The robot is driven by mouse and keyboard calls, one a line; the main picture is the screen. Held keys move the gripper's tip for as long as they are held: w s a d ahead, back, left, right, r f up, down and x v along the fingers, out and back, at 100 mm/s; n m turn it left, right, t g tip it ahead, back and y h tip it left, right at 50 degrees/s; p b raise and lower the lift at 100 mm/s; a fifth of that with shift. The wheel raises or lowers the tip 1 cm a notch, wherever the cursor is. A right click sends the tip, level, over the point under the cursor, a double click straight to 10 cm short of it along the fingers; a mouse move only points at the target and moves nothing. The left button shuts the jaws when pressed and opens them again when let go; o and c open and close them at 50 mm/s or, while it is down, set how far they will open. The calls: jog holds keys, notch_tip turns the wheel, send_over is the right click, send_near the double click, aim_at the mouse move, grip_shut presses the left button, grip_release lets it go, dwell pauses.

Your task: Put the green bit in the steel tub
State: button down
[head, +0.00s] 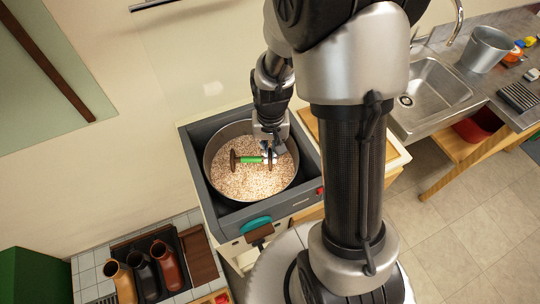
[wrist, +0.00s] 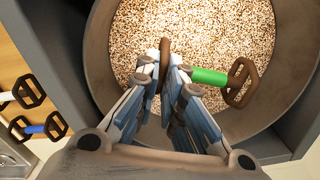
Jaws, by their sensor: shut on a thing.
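The green bit has a green bar (head: 250,160) with a brown ring-like piece at each end. My gripper (head: 270,150) is shut on it near one end, and the bar sticks out to one side of the fingers. The wrist view shows the green bar (wrist: 209,76) and its free brown end (wrist: 241,84) right of my fingertips (wrist: 162,72). The round steel tub (head: 209,160) holds pale speckled grain, and its wall also shows in the wrist view (wrist: 101,50). The bit is over the grain, within the rim's outline. I cannot tell whether it touches the grain.
The tub sits in a dark grey square surround (head: 196,185). In the wrist view, a blue-barred bit (wrist: 37,129) and a white-barred one (wrist: 8,97) are at the left, outside the tub. A metal bucket (head: 485,48) stands by the sink (head: 432,88). Several boots (head: 143,272) stand at lower left.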

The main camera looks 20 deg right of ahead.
jog(key=shift+f, duration=1.05)
jog(key=shift+f+b, duration=0.2)
jog(key=shift+b, duration=0.1)
jog(key=c, duration=1.7)
grip_release()
jog(key=shift+r, duration=0.1)
